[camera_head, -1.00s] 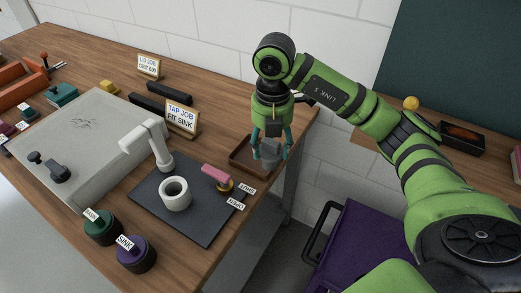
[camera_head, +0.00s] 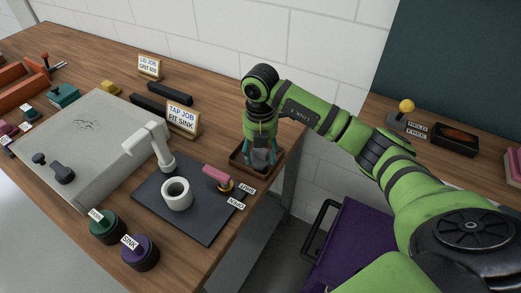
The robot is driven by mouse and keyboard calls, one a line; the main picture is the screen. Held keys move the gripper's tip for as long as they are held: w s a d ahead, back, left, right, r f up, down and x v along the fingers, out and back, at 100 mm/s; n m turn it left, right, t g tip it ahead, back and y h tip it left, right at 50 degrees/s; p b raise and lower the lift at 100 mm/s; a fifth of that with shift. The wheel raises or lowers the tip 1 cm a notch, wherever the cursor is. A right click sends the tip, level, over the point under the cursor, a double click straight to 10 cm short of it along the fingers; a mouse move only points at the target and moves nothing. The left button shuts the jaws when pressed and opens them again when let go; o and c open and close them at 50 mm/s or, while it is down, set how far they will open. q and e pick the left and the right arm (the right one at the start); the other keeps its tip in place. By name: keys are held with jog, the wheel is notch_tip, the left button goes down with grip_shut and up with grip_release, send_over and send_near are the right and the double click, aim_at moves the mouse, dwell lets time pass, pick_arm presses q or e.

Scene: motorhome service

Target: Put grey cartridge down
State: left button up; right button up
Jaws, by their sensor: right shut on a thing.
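My right gripper (camera_head: 261,155) points down over the brown tray (camera_head: 238,167) near the right end of the wooden bench. It is shut on the grey cartridge (camera_head: 260,160), which shows between the teal fingers. The cartridge is upright and low within the tray's outline. I cannot tell whether its bottom touches the tray floor. My left gripper is not in view.
The "TAP JOB" sign (camera_head: 183,118) stands behind.

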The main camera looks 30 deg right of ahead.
jog(key=shift+f, duration=0.2)
jog(key=o, duration=1.7)
jog(key=shift+r, duration=0.1)
jog(key=shift+r, duration=0.5)
notch_tip(320, 180, up, 11)
jog(key=shift+r+b, duration=0.15)
jog(key=shift+b, duration=0.65)
